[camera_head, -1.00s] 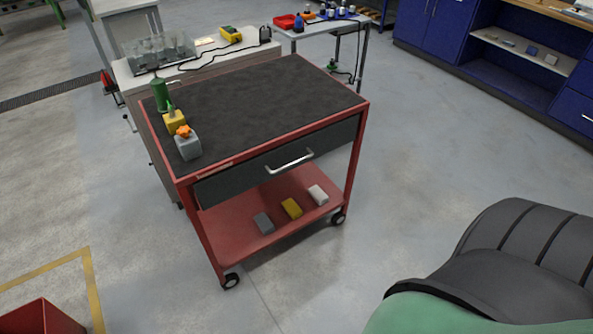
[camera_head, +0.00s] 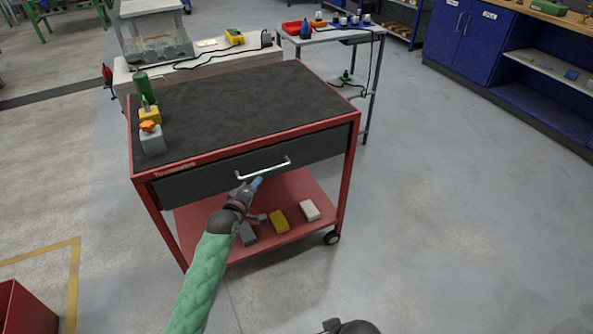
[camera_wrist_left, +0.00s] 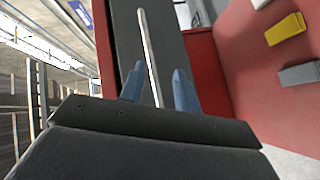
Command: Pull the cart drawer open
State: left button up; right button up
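The red cart's dark grey drawer (camera_head: 215,180) is shut, its front flush under the black top. Its silver bar handle (camera_head: 263,168) runs across the front. My left gripper (camera_head: 256,183) is just in front of and slightly below the handle in the head view. In the left wrist view the blue fingers (camera_wrist_left: 157,88) are open, with the handle (camera_wrist_left: 148,55) appearing between them. The fingers are not closed on it; I cannot tell how deep the bar sits between them. My right gripper is not clearly visible; only a dark part of me shows at the bottom edge.
A grey, a yellow and a white block (camera_head: 310,210) lie on the cart's lower shelf. A green cylinder (camera_head: 145,88) and small blocks stand on the top's left side. Tables stand behind the cart. The floor right of the cart is clear.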

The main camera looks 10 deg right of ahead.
aim_at(264, 172)
pick_arm(q)
jog(key=shift+w+d+n+p, duration=0.2)
jog(key=shift+w+d+n, duration=0.4)
jog(key=shift+w+n, duration=0.45)
jog(key=shift+w+d+n+p, duration=0.2)
jog(key=shift+w+d+n, duration=0.5)
jog(key=shift+w, duration=0.6)
jog(key=shift+w+d+n+p, duration=0.2)
jog(key=shift+w+d+n, duration=0.35)
jog(key=shift+w+n, duration=0.5)
pick_arm(e)
jog(key=shift+s+d+r+g+h, duration=0.2)
jog(key=shift+s+d+r+g, duration=0.1)
jog(key=shift+s+d+g, duration=0.25)
jog(key=shift+s+d+r+g+h, duration=0.25)
jog(key=shift+s+d, duration=0.2)
jog(key=shift+s, duration=0.25)
pick_arm(q)
jog(key=shift+w, duration=0.15)
jog(key=shift+c, duration=0.2)
grip_shut()
